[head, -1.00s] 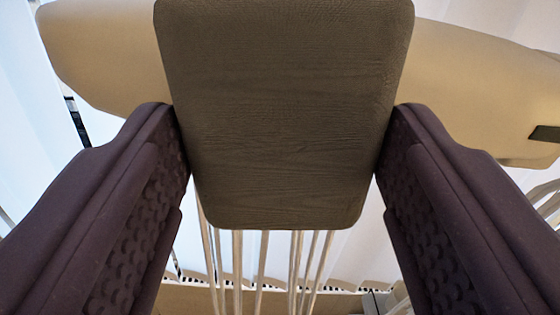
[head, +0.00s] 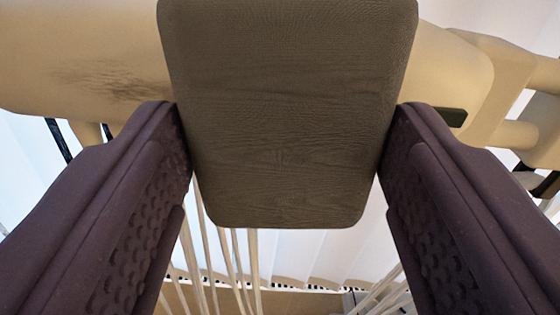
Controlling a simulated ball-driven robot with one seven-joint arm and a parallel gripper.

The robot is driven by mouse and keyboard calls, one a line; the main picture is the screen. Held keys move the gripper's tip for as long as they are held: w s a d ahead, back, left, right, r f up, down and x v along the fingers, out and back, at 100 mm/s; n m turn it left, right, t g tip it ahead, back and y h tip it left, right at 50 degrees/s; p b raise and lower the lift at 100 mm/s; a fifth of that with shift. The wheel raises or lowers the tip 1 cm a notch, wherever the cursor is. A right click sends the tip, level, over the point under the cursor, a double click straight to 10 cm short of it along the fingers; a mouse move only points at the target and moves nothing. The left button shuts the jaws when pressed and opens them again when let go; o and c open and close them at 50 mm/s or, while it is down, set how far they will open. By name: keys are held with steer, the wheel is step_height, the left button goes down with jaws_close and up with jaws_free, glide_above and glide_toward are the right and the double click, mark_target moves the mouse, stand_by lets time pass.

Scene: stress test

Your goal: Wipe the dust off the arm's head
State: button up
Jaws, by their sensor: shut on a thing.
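My gripper (head: 285,150) has two dark purple fingers with studded pads, shut on a brown block (head: 285,120) with a wood-grain face. A dark, streaky smudge of dust (head: 110,78) shows on the beige surface, left of the block. The block hides the middle of the beige part. I cannot tell whether block and beige part touch; the smudge itself is clear of the block.
At the right, the beige part meets jointed sections (head: 500,75) with dark bands. Pale thin rods (head: 225,260) stand below and behind the block. White vertical slats (head: 320,250) fill the background, with a tan ledge (head: 300,300) at the bottom.

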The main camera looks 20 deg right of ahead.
steer(key=shift+d, duration=0.4)
steer(key=shift+w+a+b, duration=0.3)
steer(key=shift+a+b, duration=0.6)
steer(key=shift+a, duration=0.3)
steer(key=shift+w+a+b, duration=0.3)
steer(key=shift+a+b, duration=0.6)
steer(key=shift+a, duration=0.25)
steer(key=shift+w+a+b, duration=0.3)
steer(key=shift+a+b, duration=0.6)
steer(key=shift+a, duration=0.3)
steer(key=a+b, duration=0.1)
steer(key=b, duration=0.1)
steer(key=shift+w+a+f+b, duration=0.2)
steer(key=shift+w+a+b, duration=0.05)
steer(key=shift+a+b, duration=0.15)
steer(key=shift+w+a+r+b, duration=0.2)
steer(key=shift+a+b, duration=0.1)
steer(key=shift+a, duration=0.25)
steer(key=shift+b+v, duration=0.85)
steer(key=shift+v, duration=2.15)
